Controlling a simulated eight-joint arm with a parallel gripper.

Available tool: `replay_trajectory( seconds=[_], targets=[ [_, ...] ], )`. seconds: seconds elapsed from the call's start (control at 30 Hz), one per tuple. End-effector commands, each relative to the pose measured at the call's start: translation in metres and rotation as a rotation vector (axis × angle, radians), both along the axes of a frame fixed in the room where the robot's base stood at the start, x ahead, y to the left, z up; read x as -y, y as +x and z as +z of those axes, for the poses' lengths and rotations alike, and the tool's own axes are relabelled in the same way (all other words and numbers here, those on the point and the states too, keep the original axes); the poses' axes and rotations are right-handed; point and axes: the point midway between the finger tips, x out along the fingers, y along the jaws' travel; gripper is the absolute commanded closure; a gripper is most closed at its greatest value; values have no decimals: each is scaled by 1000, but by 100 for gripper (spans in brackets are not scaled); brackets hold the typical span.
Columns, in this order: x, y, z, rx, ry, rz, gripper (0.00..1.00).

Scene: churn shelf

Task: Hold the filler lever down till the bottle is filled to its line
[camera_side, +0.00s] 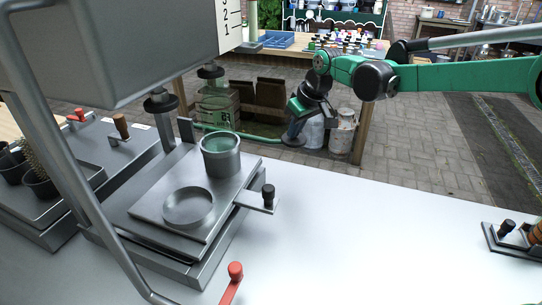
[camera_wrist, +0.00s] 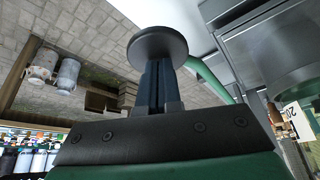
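My gripper (camera_side: 297,132) hangs at the far side of the white counter. In the wrist view its narrow fingers (camera_wrist: 155,88) are close together, with a dark round disc (camera_wrist: 157,46) at their tips. A green curved lever (camera_side: 245,135) runs from the filler side to the disc; it also shows in the wrist view (camera_wrist: 207,76). I cannot tell whether the fingers grip the disc or only touch it. A short round vessel (camera_side: 221,165) with a greenish inside stands upright on the grey plate (camera_side: 150,205), apart from my gripper. Its fill line cannot be made out.
A large grey tank (camera_side: 140,45) with a numbered scale (camera_side: 229,22) overhangs the left. A black-knobbed slide (camera_side: 268,194) and a red-knobbed handle (camera_side: 235,272) stick out nearby. A small knobbed fixture (camera_side: 515,238) sits far right. The middle of the counter (camera_side: 360,240) is clear.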

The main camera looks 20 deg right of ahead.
Motion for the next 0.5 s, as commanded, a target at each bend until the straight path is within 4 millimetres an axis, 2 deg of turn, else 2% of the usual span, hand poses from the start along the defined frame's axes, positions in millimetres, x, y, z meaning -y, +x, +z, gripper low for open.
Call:
replay_trajectory(
  seconds=[0.27, 0.5],
  targets=[
    [0, 0, -1, -1, 0, 0, 100],
    [0, -1, -13, -1, 0, 0, 100]
  ],
)
